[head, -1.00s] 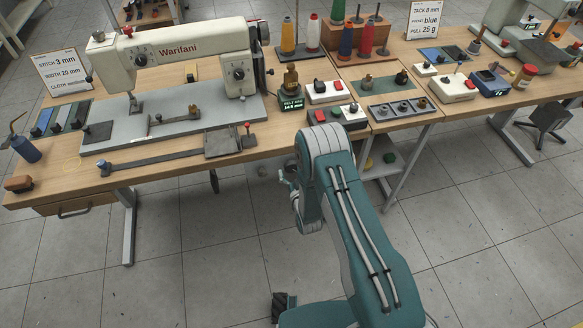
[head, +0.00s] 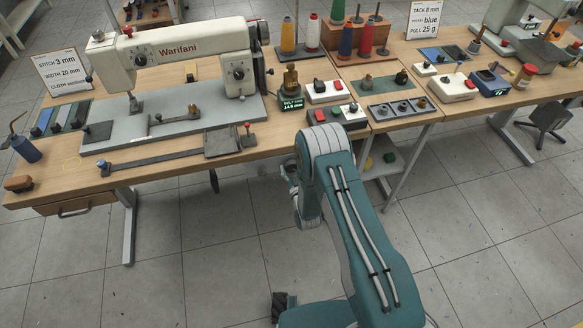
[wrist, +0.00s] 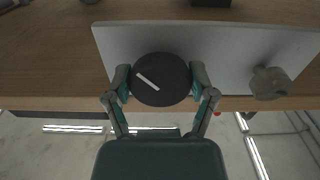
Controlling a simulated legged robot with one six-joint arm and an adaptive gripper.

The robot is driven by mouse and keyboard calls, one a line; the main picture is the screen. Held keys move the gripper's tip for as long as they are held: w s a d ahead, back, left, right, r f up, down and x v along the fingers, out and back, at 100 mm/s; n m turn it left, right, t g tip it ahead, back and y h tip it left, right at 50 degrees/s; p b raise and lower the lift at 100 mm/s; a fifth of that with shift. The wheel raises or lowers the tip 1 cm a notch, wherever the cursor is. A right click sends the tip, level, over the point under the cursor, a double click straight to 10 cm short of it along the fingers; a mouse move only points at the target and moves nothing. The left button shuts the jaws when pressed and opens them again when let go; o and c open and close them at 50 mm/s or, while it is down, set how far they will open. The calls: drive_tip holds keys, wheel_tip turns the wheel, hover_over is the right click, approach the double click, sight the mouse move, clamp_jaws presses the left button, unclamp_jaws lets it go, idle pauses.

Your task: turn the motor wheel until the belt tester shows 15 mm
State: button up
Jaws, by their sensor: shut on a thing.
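The dark round motor wheel (wrist: 161,79) with a white line mark sits against a grey plate (wrist: 225,45) in the wrist view. My gripper (wrist: 161,82) is shut on the wheel, one finger on each side of it. The white line slants from upper left to lower right. The belt tester (head: 291,101) stands on the table right of the sewing machine in the head view. Its small green display seems to read about 14 mm, but the last digit is too small to tell. The wheel and my fingertips are hidden in the head view.
A grey knob (wrist: 270,83) sits on the plate right of the wheel. The sewing machine (head: 180,45) stands on the wooden table (head: 60,180). A switch box (head: 337,116) is right of the tester. The floor in front is clear.

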drive_tip(key=shift+r+n, duration=0.1)
drive_tip(key=shift+n, duration=0.8)
drive_tip(key=shift+w+a, duration=0.1)
drive_tip(key=o, duration=1.1)
drive_tip(key=shift+c, duration=0.2)
drive_tip(key=v, duration=1.2)
